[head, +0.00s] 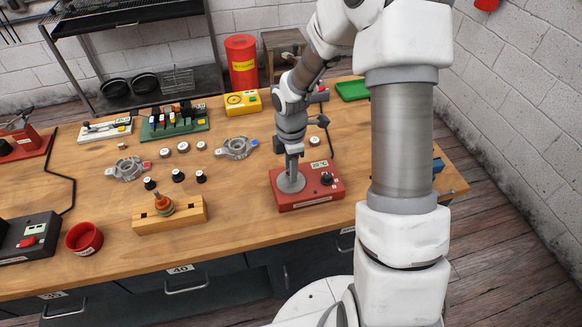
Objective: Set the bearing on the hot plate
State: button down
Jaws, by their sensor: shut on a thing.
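The hot plate (325,194) is a red box with a round grey plate on its left, a small display and a black knob. It stands near the front edge of the bench. My gripper (292,180) points down over the round plate, its tips at or just above the surface. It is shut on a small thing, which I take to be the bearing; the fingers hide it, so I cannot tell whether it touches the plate. Several small ring-shaped parts (183,147) lie mid-bench.
Left of the hot plate, a wooden block (187,218) holds a copper-coloured rotor (163,205). Two grey housings (237,148), black knob-like parts (177,175), a red bowl (84,238) and a green tool rack (174,125) are on the bench. Bare wood lies between the block and the hot plate.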

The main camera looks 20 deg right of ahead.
jog(key=shift+f, duration=0.2)
jog(key=shift+f+b, duration=0.7)
jog(key=shift+f, duration=0.15)
jog(key=shift+f, duration=0.1)
dwell(0.9)
jog(key=shift+c, duration=2.2)
grip_release()
jog(key=shift+r+p, duration=3.4)
jog(key=shift+r, duration=0.65)
jog(key=shift+r, duration=0.1)
